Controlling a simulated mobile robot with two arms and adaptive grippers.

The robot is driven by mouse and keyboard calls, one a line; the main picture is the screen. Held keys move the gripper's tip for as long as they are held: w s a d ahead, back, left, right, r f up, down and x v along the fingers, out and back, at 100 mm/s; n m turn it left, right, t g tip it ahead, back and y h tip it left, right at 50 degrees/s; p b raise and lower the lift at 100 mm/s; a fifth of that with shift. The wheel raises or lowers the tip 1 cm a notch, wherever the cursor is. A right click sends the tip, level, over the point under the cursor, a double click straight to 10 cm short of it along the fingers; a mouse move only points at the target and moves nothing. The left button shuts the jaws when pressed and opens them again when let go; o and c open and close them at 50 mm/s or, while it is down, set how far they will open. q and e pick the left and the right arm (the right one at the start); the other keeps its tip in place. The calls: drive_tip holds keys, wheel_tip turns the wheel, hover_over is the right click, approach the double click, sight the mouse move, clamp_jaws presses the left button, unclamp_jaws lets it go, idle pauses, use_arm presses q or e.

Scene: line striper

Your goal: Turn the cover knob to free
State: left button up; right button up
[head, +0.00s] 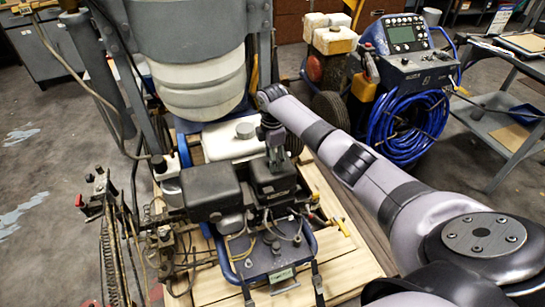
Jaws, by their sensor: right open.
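The line striper's engine sits low in the middle of the head view, with two black box-shaped covers, a left one (210,190) and a right one (270,182). My right arm reaches in from the right, and my right gripper (276,160) points down just above the right black cover. The gripper is open, and its fingers are small and dark against the cover. I cannot make out the cover knob; it may be hidden by the gripper. I cannot tell whether the fingers touch anything. My left gripper is not in view.
A large grey and white tank (200,85) stands behind the engine. A white fuel tank (232,140) lies close behind the covers. Hoses and a metal rack (112,250) crowd the left. A control unit with a blue coiled hose (408,125) and a grey cart (500,135) stand at right.

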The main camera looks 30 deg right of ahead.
drive_tip(key=shift+c, duration=0.2)
drive_tip(key=c, duration=1.1)
drive_tip(key=shift+c, duration=0.2)
drive_tip(key=shift+r, duration=0.1)
